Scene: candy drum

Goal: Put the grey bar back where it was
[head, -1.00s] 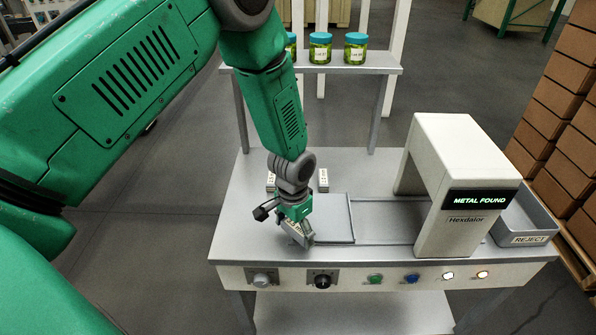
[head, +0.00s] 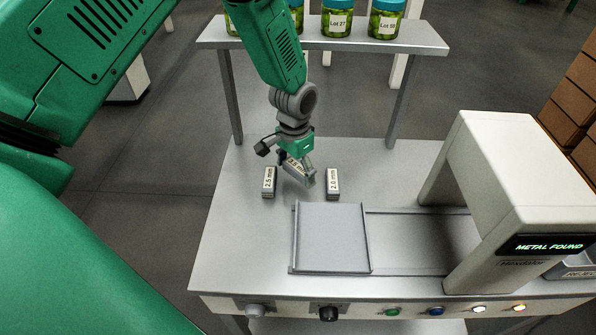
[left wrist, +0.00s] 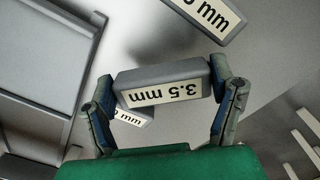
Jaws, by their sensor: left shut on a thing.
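My left gripper (head: 303,178) is shut on a grey bar (left wrist: 163,84) with a white label that reads 3.5 mm, upside down in the left wrist view. In the head view the held bar is tilted and partly covered by the fingers. It is over the back left of the bench, between two other grey bars. The 2.5 mm bar (head: 269,183) stands to its left and the 2.0 mm bar (head: 332,184) to its right. Both also show partly in the left wrist view, their labels cut off or covered. I cannot tell whether the held bar touches the bench.
A flat grey plate (head: 330,238) lies in front, at the left end of the conveyor track (head: 420,240). The white detector arch (head: 505,185) on the right displays METAL FOUND. A shelf (head: 330,38) with several green jars stands behind. Buttons and knobs line the front panel (head: 360,308).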

